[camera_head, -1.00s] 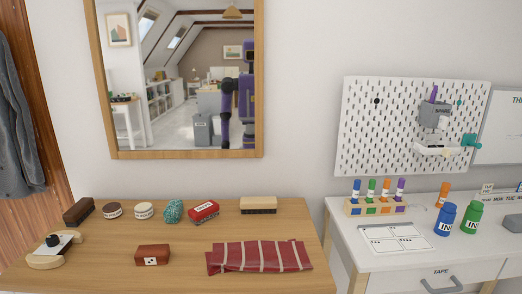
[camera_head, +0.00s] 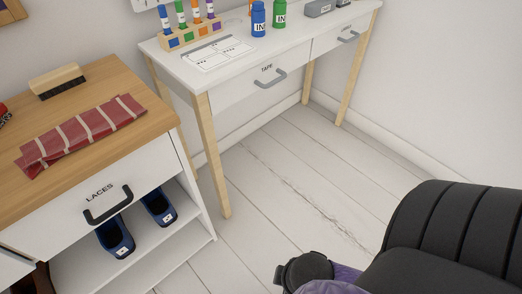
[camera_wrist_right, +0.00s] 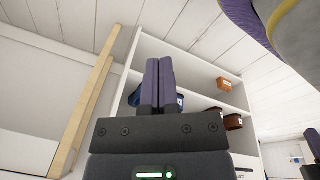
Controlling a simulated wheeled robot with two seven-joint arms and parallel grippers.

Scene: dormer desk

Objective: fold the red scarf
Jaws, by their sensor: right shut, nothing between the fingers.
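The red scarf (camera_head: 85,133) with pale stripes lies flat on the wooden top of the cabinet, at the left of the head view. It forms a long band, with an uneven layered edge at its left end. No gripper touches it. My right gripper (camera_wrist_right: 159,62) shows in the right wrist view with its two fingers together and nothing between them. It is away from the scarf, with the open cabinet shelves behind it. My left gripper is not in view.
The cabinet's LACES drawer (camera_head: 98,195) is closed above shelves holding blue shoes (camera_head: 116,236). A brush (camera_head: 57,81) lies behind the scarf. A white desk (camera_head: 225,75) with bottles and markers stands beyond. Bare floor (camera_head: 290,180) lies between.

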